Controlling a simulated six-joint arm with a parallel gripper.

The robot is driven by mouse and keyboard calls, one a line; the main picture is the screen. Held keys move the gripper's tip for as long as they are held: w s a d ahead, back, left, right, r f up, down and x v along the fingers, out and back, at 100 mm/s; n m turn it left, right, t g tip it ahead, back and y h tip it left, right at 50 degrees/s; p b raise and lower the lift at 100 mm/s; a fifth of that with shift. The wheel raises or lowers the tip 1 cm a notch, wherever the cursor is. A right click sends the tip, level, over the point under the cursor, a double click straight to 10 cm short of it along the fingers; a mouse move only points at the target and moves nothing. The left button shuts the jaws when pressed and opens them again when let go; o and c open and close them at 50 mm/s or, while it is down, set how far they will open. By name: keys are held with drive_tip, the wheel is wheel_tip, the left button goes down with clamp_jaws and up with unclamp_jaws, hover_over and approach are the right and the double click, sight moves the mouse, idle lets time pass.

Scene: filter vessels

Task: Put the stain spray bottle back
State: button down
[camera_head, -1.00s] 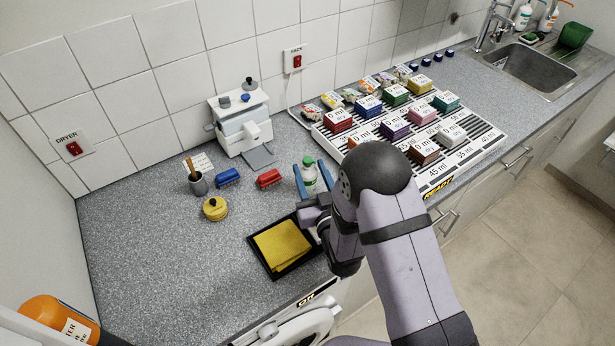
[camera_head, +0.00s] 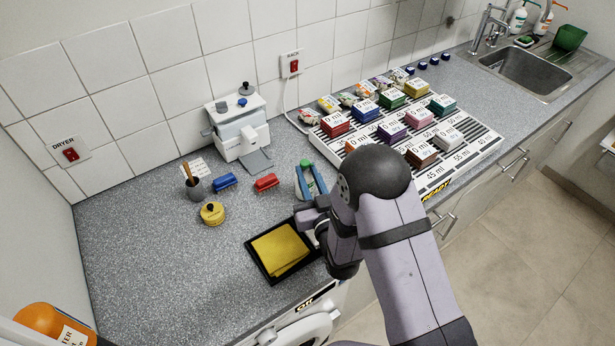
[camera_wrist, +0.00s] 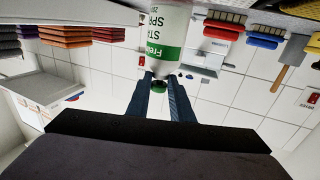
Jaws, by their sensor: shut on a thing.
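The stain spray bottle is white with a green label and a green cap. My gripper (camera_head: 311,180) has blue fingers and is shut on it above the grey counter, to the right of the red brush-like item. In the head view only a green part (camera_head: 306,163) of the bottle shows clearly; the fingers hide most of the rest. The wrist view is upside down and shows the stain spray bottle (camera_wrist: 165,32) with its printed label, its neck end between the fingertips (camera_wrist: 161,80). Its base is out of frame, so I cannot tell whether it touches the counter.
A black tray (camera_head: 256,267) with a yellow cloth (camera_head: 280,248) lies in front. A striped rack (camera_head: 480,152) with coloured blocks is right.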

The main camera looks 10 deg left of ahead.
wheel_tip(320, 180, up, 10)
drive_tip(key=b, duration=0.2)
drive_tip(key=shift+f, duration=0.2)
drive_tip(key=shift+d, duration=0.1)
drive_tip(key=w+d+f+m+t+h+b, duration=0.1)
drive_tip(key=w+d+f+h+b, duration=0.1)
drive_tip(key=w+d+f+b, duration=0.4)
drive_tip(key=w+a+r+n+g+y, duration=0.45)
drive_tip(key=w+a+r+y, duration=0.25)
drive_tip(key=a+r, duration=0.25)
wheel_tip(320, 180, down, 13)
drive_tip(key=a+n+p, duration=0.1)
drive_tip(key=p, duration=0.1)
drive_tip(key=shift+s+a+g+y, duration=0.2)
drive_tip(key=shift+s+g+y, duration=0.1)
drive_tip(key=shift+g, duration=0.15)
drive_tip(key=shift+f, duration=0.15)
